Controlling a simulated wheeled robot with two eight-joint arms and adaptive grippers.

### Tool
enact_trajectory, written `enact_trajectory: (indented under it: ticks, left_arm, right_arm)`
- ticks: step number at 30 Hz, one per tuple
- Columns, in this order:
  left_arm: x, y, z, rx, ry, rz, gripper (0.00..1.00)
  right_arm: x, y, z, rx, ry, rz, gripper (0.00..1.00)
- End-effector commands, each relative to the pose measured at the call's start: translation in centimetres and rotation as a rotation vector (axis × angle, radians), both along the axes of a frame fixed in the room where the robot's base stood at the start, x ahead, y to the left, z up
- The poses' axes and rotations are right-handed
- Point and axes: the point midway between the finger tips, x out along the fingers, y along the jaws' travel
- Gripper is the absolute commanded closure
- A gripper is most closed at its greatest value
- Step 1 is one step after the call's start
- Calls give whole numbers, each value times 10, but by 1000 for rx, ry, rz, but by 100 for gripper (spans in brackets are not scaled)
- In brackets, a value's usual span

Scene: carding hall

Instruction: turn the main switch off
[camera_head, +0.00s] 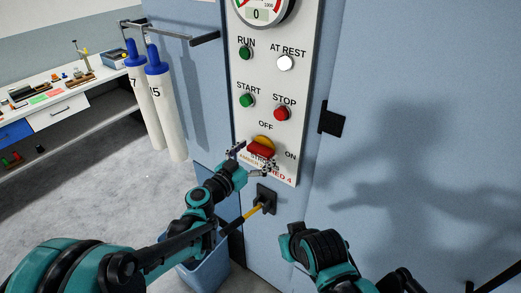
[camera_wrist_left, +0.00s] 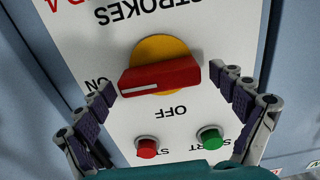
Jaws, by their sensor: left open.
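The main switch (camera_head: 262,147) is a red handle on a yellow disc, low on the white control panel (camera_head: 291,105). In the left wrist view the switch (camera_wrist_left: 160,77) appears upside down; the white line on its red handle is at the ON end, with OFF printed to the side. My left gripper (camera_head: 254,160) is open at the switch. In the left wrist view its two fingers (camera_wrist_left: 163,82) stand on either side of the handle, with small gaps visible. My right gripper is not in view; only part of my right arm shows at bottom right.
Above the switch are a green START button (camera_head: 246,100) and a red STOP button (camera_head: 281,114). White cylinders (camera_head: 165,100) and a workbench (camera_head: 60,112) stand left.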

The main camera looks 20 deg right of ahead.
Motion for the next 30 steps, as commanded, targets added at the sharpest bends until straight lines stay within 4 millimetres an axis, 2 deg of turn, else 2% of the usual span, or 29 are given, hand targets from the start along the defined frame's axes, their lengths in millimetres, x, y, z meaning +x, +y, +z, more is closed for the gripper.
enact_trajectory:
  ticks: [4, 11, 12, 17, 18, 30]
  left_arm:
    - [6, -8, 0, 0, 0, 0, 5]
    - [7, -9, 0, 0, 0, 1, 5]
    - [7, -9, 0, 0, 0, 1, 8]
    - [7, -9, 0, 0, 0, 1, 50]
    - [7, -9, 0, 0, 0, 1, 55]
    - [7, -8, 0, -29, 37, 1, 55]
  right_arm:
    - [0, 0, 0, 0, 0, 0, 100]
    - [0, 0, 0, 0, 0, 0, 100]
    - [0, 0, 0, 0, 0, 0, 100]
    - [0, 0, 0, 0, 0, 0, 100]
    - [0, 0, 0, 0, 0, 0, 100]
    - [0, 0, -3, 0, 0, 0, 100]
